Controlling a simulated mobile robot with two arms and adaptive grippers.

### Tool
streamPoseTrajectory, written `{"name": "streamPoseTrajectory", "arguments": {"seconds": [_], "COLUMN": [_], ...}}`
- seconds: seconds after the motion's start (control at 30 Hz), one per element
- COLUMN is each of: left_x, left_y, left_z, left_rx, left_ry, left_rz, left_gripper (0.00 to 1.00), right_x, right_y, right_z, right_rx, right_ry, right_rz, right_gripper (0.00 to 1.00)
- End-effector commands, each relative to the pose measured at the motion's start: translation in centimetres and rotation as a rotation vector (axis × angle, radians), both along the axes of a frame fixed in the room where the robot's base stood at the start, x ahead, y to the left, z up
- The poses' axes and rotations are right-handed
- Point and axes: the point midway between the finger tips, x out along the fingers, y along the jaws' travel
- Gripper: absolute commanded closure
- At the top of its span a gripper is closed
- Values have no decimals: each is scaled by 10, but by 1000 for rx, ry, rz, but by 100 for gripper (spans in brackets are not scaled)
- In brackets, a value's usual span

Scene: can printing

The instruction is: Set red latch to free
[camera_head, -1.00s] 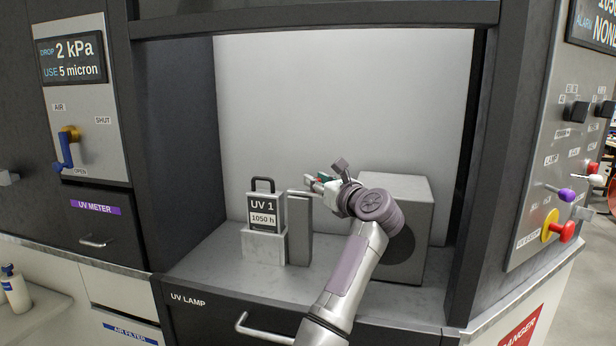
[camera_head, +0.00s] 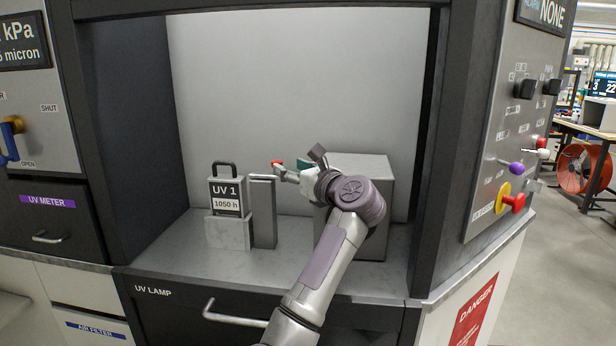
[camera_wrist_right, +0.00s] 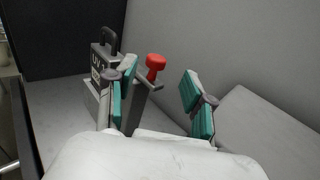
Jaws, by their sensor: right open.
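The red latch knob (camera_head: 276,163) sits at the end of a grey arm (camera_head: 262,177) beside the UV 1 lamp unit (camera_head: 226,195) in the cabinet bay. The red latch knob also shows in the right wrist view (camera_wrist_right: 155,66), ahead of the fingers and in the gap between them as seen there. My right gripper (camera_head: 297,167) is just to the right of the knob, with its teal-padded fingers (camera_wrist_right: 159,88) open and nothing held. I cannot tell whether a finger touches the knob. My left gripper is not in view.
A grey box (camera_head: 373,180) stands behind and right of my right gripper, close to it. Dark bay side walls bound the space. The UV lamp drawer handle (camera_head: 232,316) juts out below. A red and yellow knob (camera_head: 511,201) is on the right panel.

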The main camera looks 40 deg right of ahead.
Motion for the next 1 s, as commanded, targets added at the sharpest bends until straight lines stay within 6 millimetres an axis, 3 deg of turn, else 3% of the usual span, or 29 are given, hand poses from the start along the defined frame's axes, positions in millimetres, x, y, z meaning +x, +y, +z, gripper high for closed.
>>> {"name": "streamPoseTrajectory", "arguments": {"seconds": [0.2,0.4,1.0], "left_x": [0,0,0], "left_y": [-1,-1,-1], "left_z": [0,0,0], "left_rx": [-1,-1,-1], "left_ry": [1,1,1], "left_rz": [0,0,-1], "left_gripper": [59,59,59], "right_x": [-47,-70,-75], "right_y": [3,4,5], "right_z": [0,-1,-1], "right_rx": [0,1,1], "right_ry": [0,0,2], "right_rz": [-4,-2,-1], "right_gripper": [47,47,47]}}
